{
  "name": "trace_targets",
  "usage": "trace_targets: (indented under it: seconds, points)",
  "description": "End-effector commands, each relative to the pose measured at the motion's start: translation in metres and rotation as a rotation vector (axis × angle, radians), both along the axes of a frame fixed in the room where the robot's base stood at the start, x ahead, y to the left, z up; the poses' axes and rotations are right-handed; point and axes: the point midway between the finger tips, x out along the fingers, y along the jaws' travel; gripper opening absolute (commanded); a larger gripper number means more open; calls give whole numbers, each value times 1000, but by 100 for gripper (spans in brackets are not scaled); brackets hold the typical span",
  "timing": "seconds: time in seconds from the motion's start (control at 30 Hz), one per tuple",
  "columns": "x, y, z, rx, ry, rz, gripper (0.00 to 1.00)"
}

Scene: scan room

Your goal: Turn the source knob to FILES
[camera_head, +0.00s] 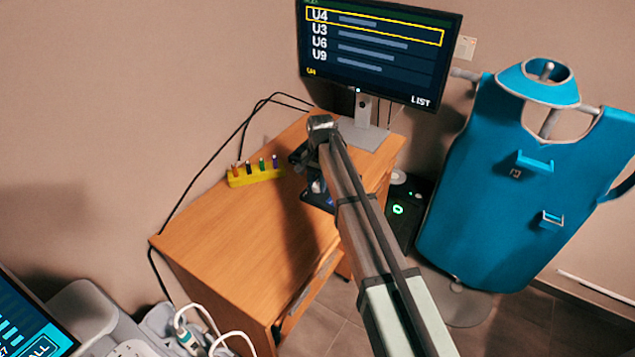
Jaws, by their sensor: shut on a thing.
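The source knob cannot be made out in this view. A dark unit (316,194) with a small blue glow is on the desk, mostly hidden behind my arm. My arm reaches in from the lower right, with its grey far joint (322,123) over the back of the desk. My gripper's fingers are not visible; the arm blocks the view there, so I cannot see what they touch. The monitor (378,62) lists U4, U3, U6 and U9, with U4 framed in yellow. It reads LIST at lower right.
The wooden desk (220,220) has free room at its front left. A yellow block (258,178) with several coloured pegs stands near the wall. A blue apron (510,190) hangs at right. A dark box (404,220) with a green light stands beside the desk.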

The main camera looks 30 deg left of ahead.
Motion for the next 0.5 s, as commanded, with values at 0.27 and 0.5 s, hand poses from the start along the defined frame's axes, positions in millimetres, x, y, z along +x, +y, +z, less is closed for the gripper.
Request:
trace_targets:
  seconds: [0.27, 0.5]
  points:
    - [0, 0, 0, 1, 0, -3, 2]
    - [0, 0, 0, 1, 0, -2, 50]
